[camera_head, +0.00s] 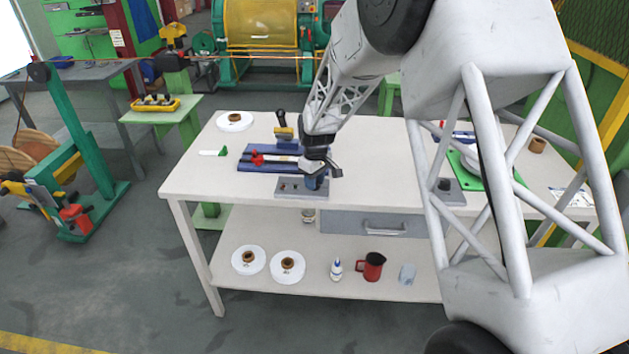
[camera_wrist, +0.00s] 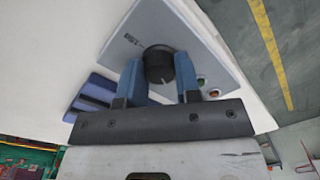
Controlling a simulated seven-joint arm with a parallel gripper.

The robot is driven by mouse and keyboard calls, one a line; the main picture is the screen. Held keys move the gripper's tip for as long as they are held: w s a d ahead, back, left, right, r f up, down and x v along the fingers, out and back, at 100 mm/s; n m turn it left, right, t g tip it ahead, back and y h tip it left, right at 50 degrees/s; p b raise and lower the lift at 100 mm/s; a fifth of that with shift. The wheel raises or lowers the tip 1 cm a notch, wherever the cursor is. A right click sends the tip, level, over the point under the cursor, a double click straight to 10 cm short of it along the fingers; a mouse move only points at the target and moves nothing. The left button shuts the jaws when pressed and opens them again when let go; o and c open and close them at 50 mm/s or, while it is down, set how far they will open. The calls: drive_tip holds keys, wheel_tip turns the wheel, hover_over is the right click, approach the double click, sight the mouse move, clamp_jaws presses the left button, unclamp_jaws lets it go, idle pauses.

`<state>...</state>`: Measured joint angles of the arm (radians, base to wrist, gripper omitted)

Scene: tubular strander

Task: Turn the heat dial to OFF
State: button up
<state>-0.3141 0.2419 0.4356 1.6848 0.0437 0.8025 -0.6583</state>
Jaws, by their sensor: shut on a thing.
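The heat dial (camera_wrist: 158,66) is a round black knob with a pale pointer line, on a grey control box (camera_wrist: 194,38). In the wrist view my gripper (camera_wrist: 161,72) has its two blue fingers on either side of the dial, shut on it. The dial is hidden there by the gripper.
A red and a green button (camera_wrist: 207,87) lie close to the right finger. A blue fixture with a red knob (camera_head: 257,158) stands just behind the box. A dark knob on a grey plate (camera_head: 445,184) lies further right. The table's left front (camera_head: 220,185) is clear.

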drive_tip(key=n, duration=0.5)
idle(0.4)
drive_tip(key=o, duration=0.9)
drive_tip(key=shift+r, duration=0.1)
drive_tip(key=shift+w+r, duration=0.1)
drive_tip(key=shift+r, duration=3.7)
